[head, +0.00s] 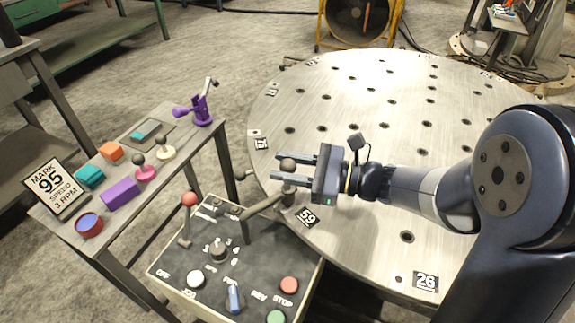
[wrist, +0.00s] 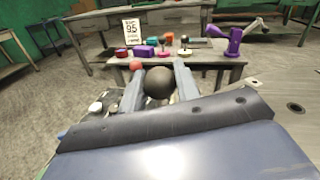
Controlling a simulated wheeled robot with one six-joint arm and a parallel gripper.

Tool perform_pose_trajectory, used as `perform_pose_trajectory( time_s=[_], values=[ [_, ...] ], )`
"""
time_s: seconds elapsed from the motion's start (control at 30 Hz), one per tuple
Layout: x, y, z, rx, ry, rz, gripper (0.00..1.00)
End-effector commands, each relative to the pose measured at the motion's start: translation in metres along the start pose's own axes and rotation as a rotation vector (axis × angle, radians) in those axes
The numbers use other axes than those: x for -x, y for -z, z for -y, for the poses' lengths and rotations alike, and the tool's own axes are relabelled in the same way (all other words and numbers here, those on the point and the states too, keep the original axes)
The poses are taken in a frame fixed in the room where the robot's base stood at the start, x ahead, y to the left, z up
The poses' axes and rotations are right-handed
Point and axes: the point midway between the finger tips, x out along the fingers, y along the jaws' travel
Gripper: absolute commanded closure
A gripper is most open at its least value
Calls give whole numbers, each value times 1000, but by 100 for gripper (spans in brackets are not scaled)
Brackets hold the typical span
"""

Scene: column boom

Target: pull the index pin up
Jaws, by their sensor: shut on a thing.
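The index pin's dark round knob (head: 288,164) stands at the near left rim of the round steel table, above a grey bracket arm (head: 265,205). My gripper (head: 277,167) reaches in from the right, its two fingers on either side of the pin just under the knob. In the wrist view the knob (wrist: 158,83) sits between the two fingers (wrist: 158,90), which are shut on it. The pin's lower end is hidden, so I cannot tell how deep it sits.
A control panel (head: 190,262) with a red-knobbed lever (head: 188,200) and several buttons lies below. A side table (head: 60,220) on the left carries coloured blocks, small knobs, a purple clamp (head: 200,110) and a sign (head: 50,185). The round table (head: 350,100) is bare.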

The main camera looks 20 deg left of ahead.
Motion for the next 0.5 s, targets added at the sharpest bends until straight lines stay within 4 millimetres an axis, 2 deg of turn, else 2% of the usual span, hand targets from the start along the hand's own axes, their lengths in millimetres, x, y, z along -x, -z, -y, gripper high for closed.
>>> perform_pose_trajectory(
  time_s=[0.03,0.23,0.27,0.5],
  values=[
    [0,-5,2,6,1,9,100],
    [0,-6,2,9,3,13,100],
    [0,-6,2,10,3,13,69],
    [0,-5,2,8,3,10,49]
  ],
)
